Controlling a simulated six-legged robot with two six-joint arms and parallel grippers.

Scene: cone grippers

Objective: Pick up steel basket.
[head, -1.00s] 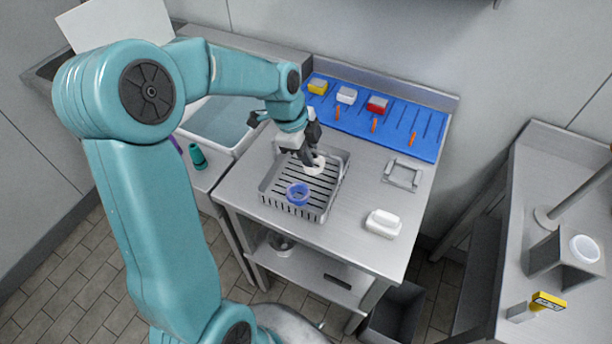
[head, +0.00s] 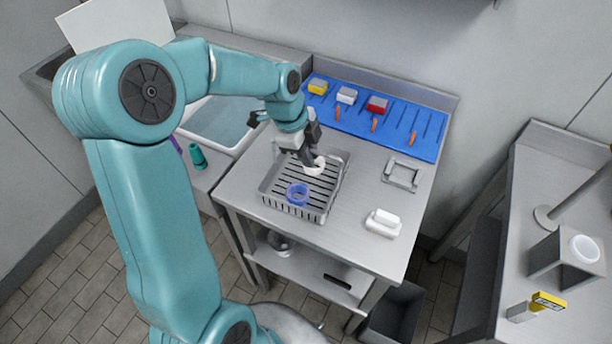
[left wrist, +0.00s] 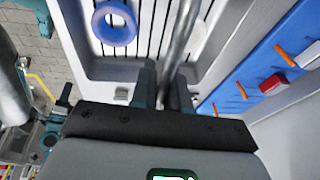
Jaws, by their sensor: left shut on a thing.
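The steel basket (head: 330,202) is a grey rectangular tray with a slotted floor, on the steel table at the centre of the head view. In the left wrist view its slotted floor (left wrist: 148,40) fills the top. My left gripper (head: 309,158) reaches down over the basket's far part. In the left wrist view its fingers (left wrist: 163,88) are shut on the basket's round steel handle bar (left wrist: 183,38). A blue ring-shaped cup (head: 297,193) and a white round piece (head: 315,167) are in the basket. My right gripper is not in view.
A blue mat (head: 395,123) with yellow, white and red blocks and orange pieces lies behind. A grey frame (head: 402,174) and a white box (head: 383,222) stand to the right. A sink (head: 215,122) is at left; another bench (head: 560,220) is at far right.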

